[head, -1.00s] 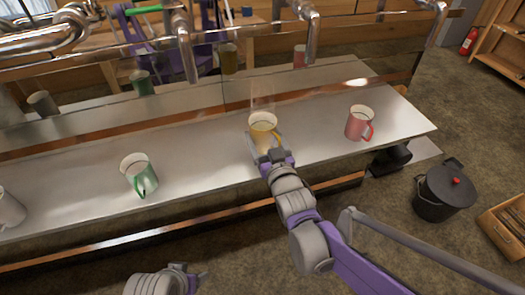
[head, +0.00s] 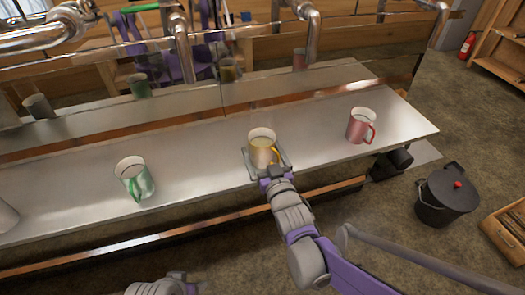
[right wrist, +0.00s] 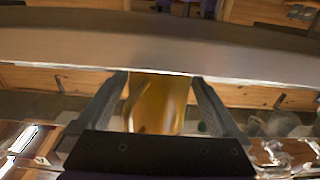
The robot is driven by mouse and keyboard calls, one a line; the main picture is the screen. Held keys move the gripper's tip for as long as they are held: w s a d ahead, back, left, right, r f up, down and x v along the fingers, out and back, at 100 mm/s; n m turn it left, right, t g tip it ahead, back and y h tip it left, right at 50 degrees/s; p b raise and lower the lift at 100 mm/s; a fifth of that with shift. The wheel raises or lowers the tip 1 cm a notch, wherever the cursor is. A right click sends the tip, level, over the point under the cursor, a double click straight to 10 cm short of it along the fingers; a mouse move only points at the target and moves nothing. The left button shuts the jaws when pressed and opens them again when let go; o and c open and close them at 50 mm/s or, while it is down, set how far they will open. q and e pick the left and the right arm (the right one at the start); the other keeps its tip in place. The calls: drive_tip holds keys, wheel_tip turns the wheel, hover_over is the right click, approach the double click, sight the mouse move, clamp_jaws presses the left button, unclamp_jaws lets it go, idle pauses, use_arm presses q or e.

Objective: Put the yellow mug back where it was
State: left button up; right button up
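The yellow mug (head: 262,150) stands upright on the steel ledge (head: 205,155) in the head view, between the green and red mugs. In the right wrist view the blurred yellow mug (right wrist: 160,102) also shows between the two separated fingers (right wrist: 160,95). My left gripper (head: 180,282) is partly cut off at the bottom edge; its fingers are not clear.
A green mug (head: 138,180) stands left on the ledge and a red mug (head: 360,127) right. A white mug (head: 6,216) is cut off at the left edge. Steel pipes (head: 178,45) hang above. A black pot (head: 445,195) is on the floor at right.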

drive_tip(key=shift+r, duration=0.25)
drive_tip(key=p+v, duration=0.2)
drive_tip(key=v, duration=1)
drive_tip(key=s+d+f+m+g+h, duration=0.3)
drive_tip(key=s+d+f+g+h, duration=0.2)
drive_tip(key=s+d+f+g, duration=0.35)
use_arm(q)
wheel_tip(320, 180, up, 2)
drive_tip(key=shift+s, duration=0.1)
use_arm(e)
drive_tip(key=s+d+f+g, duration=0.4)
drive_tip(key=s+d, duration=0.1)
drive_tip(key=s, duration=0.6)
drive_tip(key=shift+d+m+h, duration=0.25)
drive_tip(key=shift+m+h, duration=0.05)
use_arm(q)
drive_tip(key=shift+c, duration=0.3)
use_arm(e)
drive_tip(key=shift+w+f, duration=0.1)
drive_tip(key=shift+c, duration=0.3)
